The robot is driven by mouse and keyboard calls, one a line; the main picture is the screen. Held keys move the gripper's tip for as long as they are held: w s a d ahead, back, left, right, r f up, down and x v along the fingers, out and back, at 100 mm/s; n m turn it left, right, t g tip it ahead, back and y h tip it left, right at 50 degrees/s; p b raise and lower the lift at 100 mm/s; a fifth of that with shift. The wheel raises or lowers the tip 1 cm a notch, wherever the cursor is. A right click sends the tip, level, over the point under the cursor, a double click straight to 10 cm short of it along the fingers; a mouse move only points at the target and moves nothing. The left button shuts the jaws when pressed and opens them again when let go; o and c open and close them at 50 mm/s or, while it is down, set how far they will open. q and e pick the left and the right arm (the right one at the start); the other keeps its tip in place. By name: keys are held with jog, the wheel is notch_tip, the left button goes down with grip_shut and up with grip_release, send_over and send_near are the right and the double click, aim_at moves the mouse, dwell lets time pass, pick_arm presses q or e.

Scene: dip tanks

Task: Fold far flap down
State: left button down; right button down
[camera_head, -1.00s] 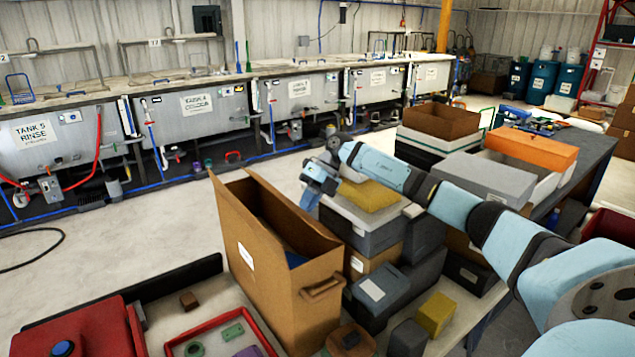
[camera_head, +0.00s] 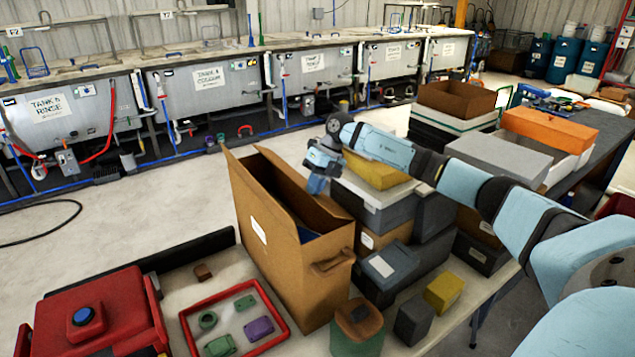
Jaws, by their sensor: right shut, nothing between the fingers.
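A tall brown cardboard box (camera_head: 268,262) stands upright on the table with its top partly open. One flap (camera_head: 236,172) stands up along its left side. Something blue shows inside. My right gripper (camera_head: 316,188) points down at the upper edge of this far right flap. It is shut and empty. Whether its tips touch the flap I cannot tell. My left gripper is out of view.
Stacked grey and yellow-topped boxes (camera_head: 383,213) stand close to the right of the carton. A red tray (camera_head: 187,328) with small parts and a red case (camera_head: 110,310) lie to the left. A jar (camera_head: 357,325) stands in front. Tanks line the back wall.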

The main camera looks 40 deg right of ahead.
aim_at(310, 196)
jog(key=shift+a+f+h, duration=0.3)
jog(key=shift+a+h, duration=0.05)
jog(key=shift+h, duration=0.25)
jog(key=shift+a+f, duration=0.3)
jog(key=shift+f, duration=0.1)
jog(key=shift+w+a+f+b, duration=0.1)
jog(key=shift+a+f+b, duration=0.2)
jog(key=shift+f+b, duration=0.3)
jog(key=shift+a+f, duration=0.1)
jog(key=shift+d, duration=0.2)
